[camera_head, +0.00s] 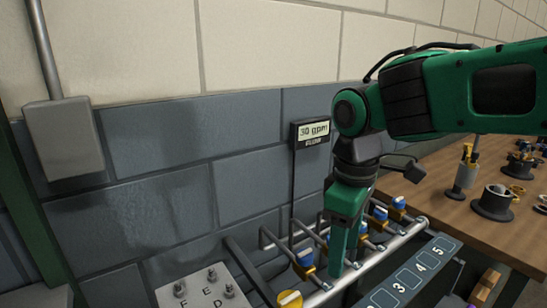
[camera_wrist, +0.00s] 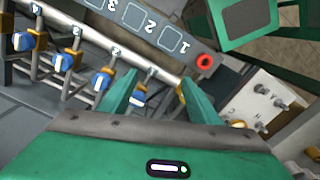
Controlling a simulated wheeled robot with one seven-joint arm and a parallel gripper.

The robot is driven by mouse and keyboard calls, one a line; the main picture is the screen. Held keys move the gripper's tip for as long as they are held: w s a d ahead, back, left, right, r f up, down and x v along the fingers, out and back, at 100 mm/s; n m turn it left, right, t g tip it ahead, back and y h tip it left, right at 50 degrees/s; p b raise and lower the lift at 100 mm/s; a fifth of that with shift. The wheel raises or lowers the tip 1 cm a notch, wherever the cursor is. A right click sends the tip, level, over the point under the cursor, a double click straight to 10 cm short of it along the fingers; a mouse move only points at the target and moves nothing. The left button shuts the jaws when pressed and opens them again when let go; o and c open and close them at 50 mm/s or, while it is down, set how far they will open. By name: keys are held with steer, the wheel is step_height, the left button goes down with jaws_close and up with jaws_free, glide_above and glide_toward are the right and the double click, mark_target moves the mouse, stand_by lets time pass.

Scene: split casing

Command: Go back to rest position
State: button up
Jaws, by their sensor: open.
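My gripper (camera_head: 345,262) points down over a silver pipe manifold (camera_head: 408,233) in the head view. In the wrist view my gripper (camera_wrist: 160,78) has its two green fingers spread, with nothing held between them. More blue valve handles (camera_wrist: 103,80) with yellow-brown bodies line the pipe to the left. In the head view, blue handles (camera_head: 305,257) show on both sides of the fingers.
A numbered panel (camera_head: 412,276) runs along the manifold. A display reading 30 gpm (camera_head: 312,132) is on the wall. A wooden bench (camera_head: 440,185) with fittings stands at right.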

steer(key=s+d+f+m, duration=0.2)
steer(key=d+m, duration=0.3)
steer(key=d, duration=0.4)
steer(key=s+d+f+m, duration=0.2)
steer(key=d+m, duration=0.2)
steer(key=d, duration=0.5)
steer(key=s+d+f+m, duration=0.4)
steer(key=s+d+m, duration=0.4)
steer(key=s+d, duration=0.1)
steer(key=shift+s+d+f, duration=0.15)
steer(key=shift+d+f, duration=0.05)
steer(key=shift+d, duration=0.05)
steer(key=shift+w+f, duration=0.25)
steer(key=shift+w, duration=0.4)
